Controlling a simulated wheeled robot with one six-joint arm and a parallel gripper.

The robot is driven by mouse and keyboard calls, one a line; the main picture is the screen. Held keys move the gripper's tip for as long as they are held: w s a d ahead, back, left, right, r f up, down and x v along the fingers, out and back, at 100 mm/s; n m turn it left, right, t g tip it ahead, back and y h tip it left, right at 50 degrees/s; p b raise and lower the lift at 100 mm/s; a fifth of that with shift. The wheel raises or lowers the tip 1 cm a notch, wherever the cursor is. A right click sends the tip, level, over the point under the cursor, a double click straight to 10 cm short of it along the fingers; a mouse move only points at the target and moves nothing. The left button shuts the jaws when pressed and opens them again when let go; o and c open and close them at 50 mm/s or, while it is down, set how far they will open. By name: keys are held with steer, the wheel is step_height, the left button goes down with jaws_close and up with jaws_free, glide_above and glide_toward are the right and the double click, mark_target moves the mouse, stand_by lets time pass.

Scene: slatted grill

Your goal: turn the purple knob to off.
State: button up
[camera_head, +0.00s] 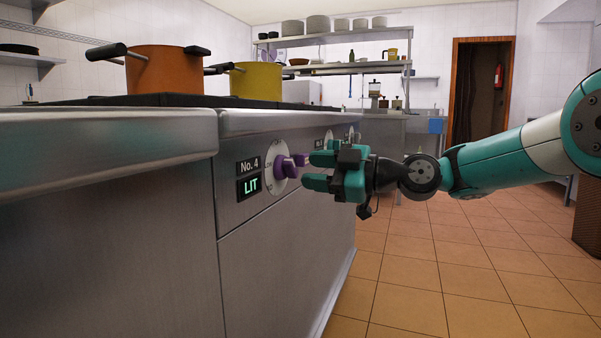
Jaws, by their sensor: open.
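The purple knob (285,167) sits on a round pale dial plate (272,152) on the stove's metal front panel. Beside it, a label (249,166) reads "No. 4" and a dark display (250,187) reads "LIT" in green. My gripper (308,171) is open, with teal fingers, just right of the knob and pointing at it. The fingertips are very near the knob's outer end; I cannot tell whether they touch it. The dial markings are too small to read clearly.
More knobs (329,138) lie farther along the panel, partly behind my gripper. An orange pot (165,72) and a yellow pot (255,80) stand on the stove top. The metal counter edge (100,135) juts out above the panel. The tiled floor (440,270) at right is clear.

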mark_target(295, 168)
steer(key=shift+x, duration=1.75)
jaws_close()
steer(key=shift+m, duration=0.3)
steer(key=m+p, duration=0.2)
steer(key=m, duration=0.2)
steer(key=shift+r+p, duration=0.1)
steer(key=shift+p, duration=0.3)
steer(key=shift+m+p, duration=1.05)
steer(key=shift+m, duration=0.55)
